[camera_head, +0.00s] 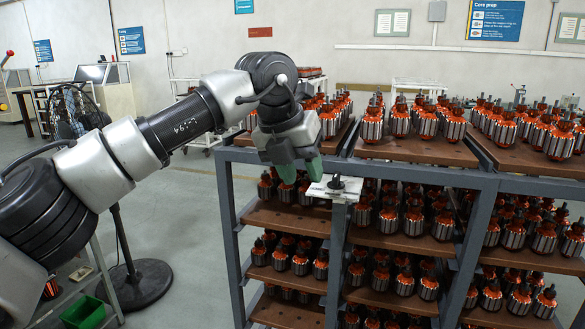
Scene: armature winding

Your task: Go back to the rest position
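My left arm reaches in from the left, and its gripper (300,170) points down with two green fingertips. The fingertips stand apart and I see nothing held between them. Whether the fingers touch the plate is hard to tell. My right gripper is not in view.
Armatures (372,122) with orange windings stand in rows on the rack's brown top boards (420,151) and lower shelves. A round black stand base (140,284) and a green bin (82,312) are at lower left. The grey floor (190,215) between is open.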

